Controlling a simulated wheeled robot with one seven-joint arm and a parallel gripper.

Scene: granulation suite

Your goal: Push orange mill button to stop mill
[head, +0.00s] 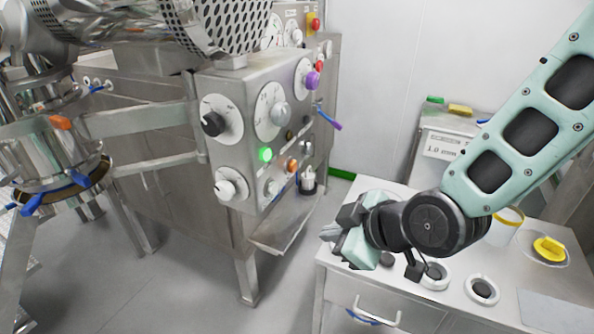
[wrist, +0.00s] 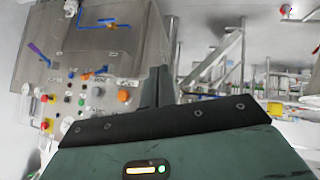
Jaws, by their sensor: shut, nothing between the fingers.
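A small orange button (head: 292,165) sits low on the grey control panel (head: 238,150), to the right of a lit green button (head: 265,154). Its label is too small to read. My gripper (head: 328,234) is shut and empty, to the right of and below the panel in the head view, near the edge of a white-topped table. It is apart from the button. In the wrist view the dark shut fingers (wrist: 158,88) stand beside a panel with an orange round control (wrist: 124,96); I cannot tell if this is the same button.
Dials and a purple knob (head: 313,80) share the panel. A red button (head: 316,24) is on the panel behind. The white-topped table (head: 400,196) carries round white holders (head: 482,290). Free air lies between my gripper and the panel.

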